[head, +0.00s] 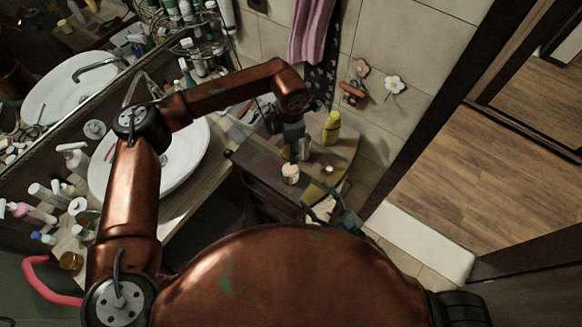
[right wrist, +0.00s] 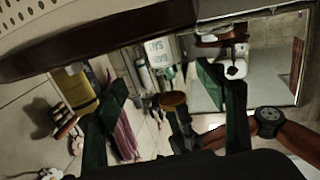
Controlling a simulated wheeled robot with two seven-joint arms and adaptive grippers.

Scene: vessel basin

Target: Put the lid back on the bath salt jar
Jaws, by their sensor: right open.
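The bath salt jar (head: 290,173), a small pale jar, stands on the corner shelf. My right gripper (head: 322,208) is low at the shelf's near edge. Its dark green fingers are spread and empty in the right wrist view (right wrist: 168,90).
A yellow bottle (head: 331,128) stands on the shelf behind the jar. The white sink basin (head: 185,155) is left, with many bottles around it. A pink towel (head: 312,30) and flower hooks (head: 393,85) are on the tiled wall. The floor on the right is clear.

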